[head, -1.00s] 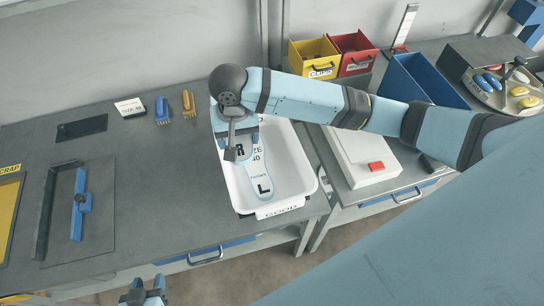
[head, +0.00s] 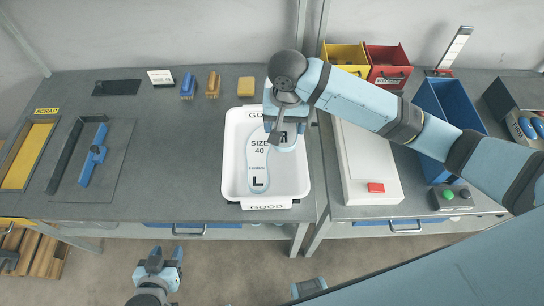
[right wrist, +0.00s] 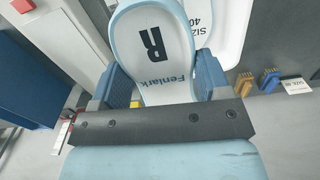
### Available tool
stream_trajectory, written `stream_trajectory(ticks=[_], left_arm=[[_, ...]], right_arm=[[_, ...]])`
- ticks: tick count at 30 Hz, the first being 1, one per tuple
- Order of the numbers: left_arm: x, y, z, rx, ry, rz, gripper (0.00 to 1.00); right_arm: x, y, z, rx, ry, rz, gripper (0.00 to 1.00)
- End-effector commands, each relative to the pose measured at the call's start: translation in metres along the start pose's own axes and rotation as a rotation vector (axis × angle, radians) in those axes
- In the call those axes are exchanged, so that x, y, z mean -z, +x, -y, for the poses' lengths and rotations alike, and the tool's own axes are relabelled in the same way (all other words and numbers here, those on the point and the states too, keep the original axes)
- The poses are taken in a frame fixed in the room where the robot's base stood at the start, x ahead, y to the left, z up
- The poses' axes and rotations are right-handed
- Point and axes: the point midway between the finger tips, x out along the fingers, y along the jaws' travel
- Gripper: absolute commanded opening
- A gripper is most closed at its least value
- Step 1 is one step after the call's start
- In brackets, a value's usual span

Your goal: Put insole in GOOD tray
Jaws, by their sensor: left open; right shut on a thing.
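The white GOOD tray (head: 297,184) stands on the grey bench in the head view. A light blue insole marked L and SIZE 40 (head: 258,160) lies in its left part. My right gripper (head: 285,112) is over the tray's back right part, shut on a second insole marked R (head: 286,136). In the right wrist view this R insole (right wrist: 157,40) sits between the two blue fingers, with part of the L insole and tray behind it. Whether the R insole touches the tray cannot be told. My left gripper (head: 160,256) is open and empty in front of the bench.
Blue (head: 187,86), brown (head: 213,84) and yellow (head: 246,87) items stand behind the tray. A white box with a red button (head: 376,188) is to its right. Yellow (head: 346,55) and red (head: 388,65) bins stand further back. The yellow SCRAP tray (head: 26,155) is far left.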

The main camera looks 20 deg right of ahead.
Motion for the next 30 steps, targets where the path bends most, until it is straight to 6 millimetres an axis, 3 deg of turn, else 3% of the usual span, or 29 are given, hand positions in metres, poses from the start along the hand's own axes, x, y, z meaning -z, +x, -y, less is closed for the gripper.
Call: stream_trajectory(ticks=[5,21,30], left_arm=[[0.001,-0.001,0.000,0.000,0.000,0.000,0.46],[0.006,-0.004,0.003,0.004,0.004,-0.002,0.46],[0.007,-0.004,0.003,0.005,0.003,-0.002,0.46]], right_arm=[[0.000,0.013,-0.001,-0.002,0.003,0.002,0.47],[0.000,0.146,-0.002,-0.002,0.002,0.000,0.47],[0.000,0.171,-0.001,0.000,0.002,0.000,0.47]])
